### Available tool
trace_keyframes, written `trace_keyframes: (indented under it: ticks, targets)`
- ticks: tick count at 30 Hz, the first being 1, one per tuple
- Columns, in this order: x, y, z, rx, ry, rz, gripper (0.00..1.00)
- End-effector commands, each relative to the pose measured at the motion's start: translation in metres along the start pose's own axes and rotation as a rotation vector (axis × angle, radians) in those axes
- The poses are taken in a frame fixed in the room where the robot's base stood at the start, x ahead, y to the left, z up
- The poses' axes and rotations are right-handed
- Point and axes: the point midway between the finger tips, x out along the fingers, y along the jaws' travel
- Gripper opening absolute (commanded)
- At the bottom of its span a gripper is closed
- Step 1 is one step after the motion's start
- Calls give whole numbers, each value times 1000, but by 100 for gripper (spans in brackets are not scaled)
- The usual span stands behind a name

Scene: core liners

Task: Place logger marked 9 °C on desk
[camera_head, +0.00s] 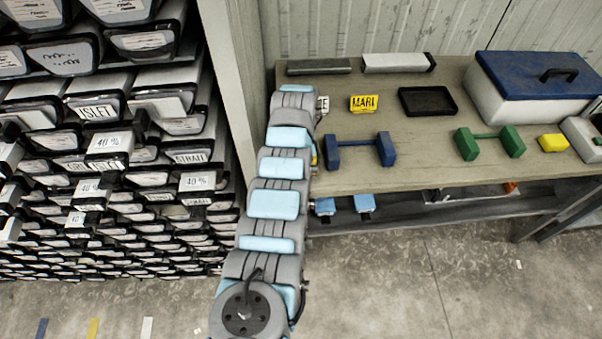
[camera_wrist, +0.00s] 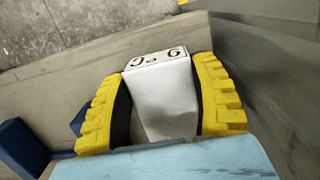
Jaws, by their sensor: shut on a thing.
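In the wrist view, my gripper (camera_wrist: 163,105) has its yellow ribbed fingers shut on a white box-shaped logger (camera_wrist: 160,92). Its dark mark on the end face is seen turned and looks like 9 °C. The wooden desk (camera_wrist: 60,95) lies beneath it; I cannot tell whether the logger touches it. In the head view, my arm reaches to the left end of the desk (camera_head: 430,152) and hides most of the gripper and the logger.
A blue two-block piece (camera_head: 358,142), a yellow MARL sign (camera_head: 364,103), a black tray (camera_head: 427,101), a green two-block piece (camera_head: 487,136) and a blue-lidded box (camera_head: 535,80) occupy the desk. A packed rack (camera_head: 100,150) stands left. Desk between the blue and green pieces is clear.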

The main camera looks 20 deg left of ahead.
Motion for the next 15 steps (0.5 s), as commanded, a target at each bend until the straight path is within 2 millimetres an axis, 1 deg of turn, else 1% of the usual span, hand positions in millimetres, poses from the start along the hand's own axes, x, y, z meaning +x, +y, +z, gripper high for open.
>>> trace_keyframes:
  ticks: [6, 15]
  targets:
    - [19, 0, -2, 1, -1, 0, 22]
    - [22, 0, -3, 1, 3, 1, 22]
